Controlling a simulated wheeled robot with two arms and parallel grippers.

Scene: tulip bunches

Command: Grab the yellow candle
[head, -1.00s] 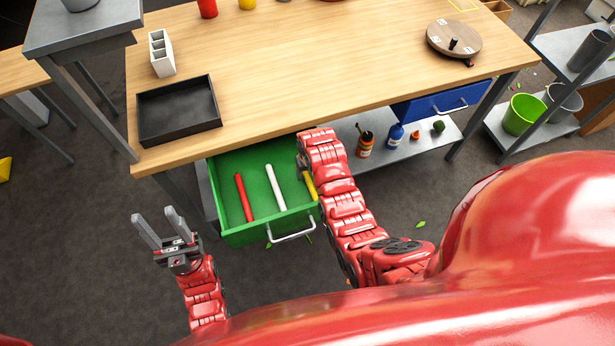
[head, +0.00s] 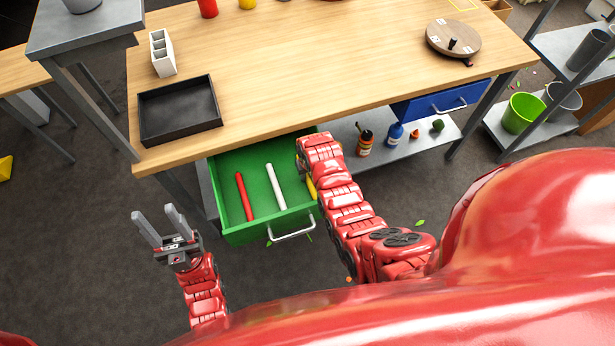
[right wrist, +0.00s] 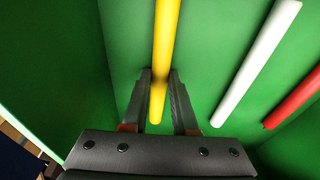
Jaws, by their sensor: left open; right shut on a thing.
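The yellow candle (right wrist: 166,40) lies in the green drawer and runs between the fingers of my right gripper (right wrist: 160,88) in the right wrist view. The right gripper is shut on it. In the head view only a short piece of the yellow candle (head: 311,187) shows beside my right arm, which hides the right gripper. A white candle (head: 276,187) and a red candle (head: 243,196) lie in the open green drawer (head: 262,229), left of the yellow one. My left gripper (head: 158,224) is open and empty, in front of the drawer on the left.
The wooden table (head: 300,70) stands above the drawer. It bears a black tray (head: 180,128), a white holder (head: 162,55) and a round wooden disc (head: 452,40).

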